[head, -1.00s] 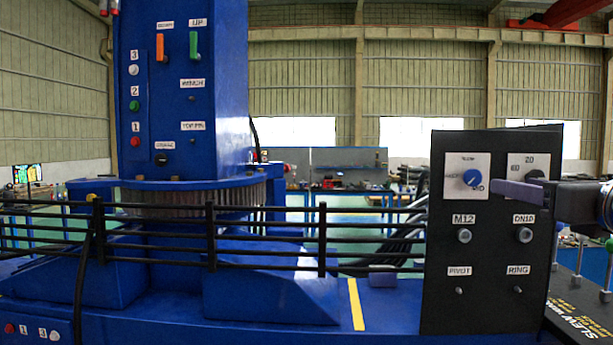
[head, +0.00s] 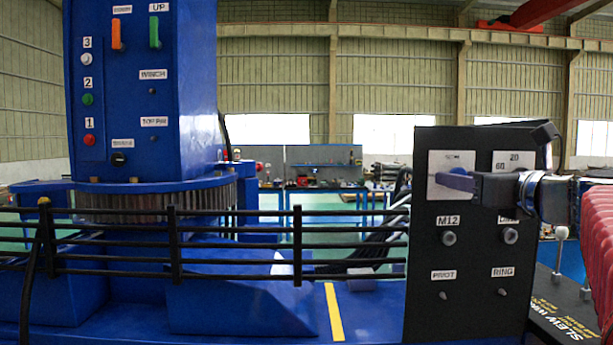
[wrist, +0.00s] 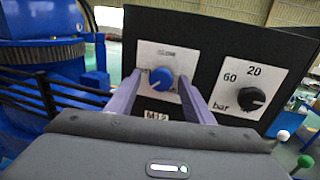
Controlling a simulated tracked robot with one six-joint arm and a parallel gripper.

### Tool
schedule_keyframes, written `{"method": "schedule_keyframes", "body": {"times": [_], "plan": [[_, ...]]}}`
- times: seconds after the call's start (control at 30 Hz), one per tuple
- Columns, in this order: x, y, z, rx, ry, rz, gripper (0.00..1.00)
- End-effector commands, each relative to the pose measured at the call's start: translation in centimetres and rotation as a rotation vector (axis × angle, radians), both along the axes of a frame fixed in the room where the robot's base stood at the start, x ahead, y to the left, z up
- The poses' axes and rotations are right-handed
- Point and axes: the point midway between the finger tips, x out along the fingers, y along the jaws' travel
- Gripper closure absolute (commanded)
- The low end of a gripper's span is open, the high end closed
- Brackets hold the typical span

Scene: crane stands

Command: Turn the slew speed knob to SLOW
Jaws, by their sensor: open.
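The blue knob (wrist: 161,78) sits on a white plate (wrist: 162,60) at the upper left of the black panel (wrist: 205,40). Small print above it looks like SLOW but is blurred; I cannot tell where the knob points. My gripper (wrist: 162,80) is open, with one purple finger on each side of the knob in the wrist view. I cannot tell whether the fingers touch it. In the head view my gripper (head: 452,182) reaches from the right across the panel front and hides most of the knob.
A black pressure knob (wrist: 252,98) marked bar is just right. M12 (head: 448,238) and other fittings sit below on the panel. A black railing (head: 235,240) and the blue crane column (head: 140,90) stand to the left.

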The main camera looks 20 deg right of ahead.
Motion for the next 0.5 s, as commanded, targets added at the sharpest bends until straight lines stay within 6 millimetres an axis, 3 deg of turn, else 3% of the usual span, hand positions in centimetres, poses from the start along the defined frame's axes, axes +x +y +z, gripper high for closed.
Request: {"method": "schedule_keyframes", "body": {"times": [0.17, 0.5], "plan": [[-0.15, -0.15, 0.02, 0.0, 0.0, -0.004, 0.52], [-0.2, -0.22, 0.03, 0.0, 0.0, -0.006, 0.76]]}}
